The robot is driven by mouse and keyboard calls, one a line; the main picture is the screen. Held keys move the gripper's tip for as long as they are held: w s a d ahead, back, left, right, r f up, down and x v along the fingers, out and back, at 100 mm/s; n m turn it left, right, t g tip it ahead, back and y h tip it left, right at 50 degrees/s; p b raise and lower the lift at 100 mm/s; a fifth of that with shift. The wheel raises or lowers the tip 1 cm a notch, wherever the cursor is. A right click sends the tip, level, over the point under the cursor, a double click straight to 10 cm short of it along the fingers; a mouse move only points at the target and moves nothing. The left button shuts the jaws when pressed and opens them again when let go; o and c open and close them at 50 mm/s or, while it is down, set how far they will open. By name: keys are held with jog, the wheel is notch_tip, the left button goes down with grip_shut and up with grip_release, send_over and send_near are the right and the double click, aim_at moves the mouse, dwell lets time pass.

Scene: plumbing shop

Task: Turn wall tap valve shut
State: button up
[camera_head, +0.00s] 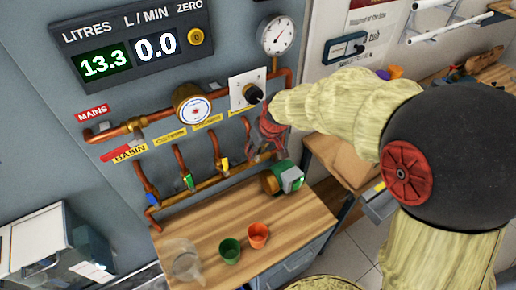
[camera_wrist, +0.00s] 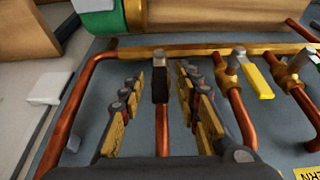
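The wall tap's label cannot be read. In the wrist view a dark valve lever (camera_wrist: 160,84) on a copper branch pipe stands between the fingers of my gripper (camera_wrist: 159,92). The fingers are apart, with a visible gap on each side of the lever, so my gripper is open around it and not closed on it. In the head view my gripper (camera_head: 268,134) is at the right end of the pipe row and hides most of that valve. Valves with a yellow lever (camera_head: 223,164), a green lever (camera_head: 188,181) and a blue lever (camera_head: 152,199) stand to its left.
The meter panel (camera_head: 135,42) reads 13.3 litres and 0.0 L/min. A round gauge (camera_head: 193,106) and a black knob (camera_head: 252,94) sit above the branches. Below, a wooden bench (camera_head: 205,222) holds a green cup (camera_head: 230,250), an orange cup (camera_head: 258,235), a clear jug (camera_head: 184,262) and a green device (camera_head: 286,177).

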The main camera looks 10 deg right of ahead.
jog(key=shift+c, duration=0.6)
grip_shut()
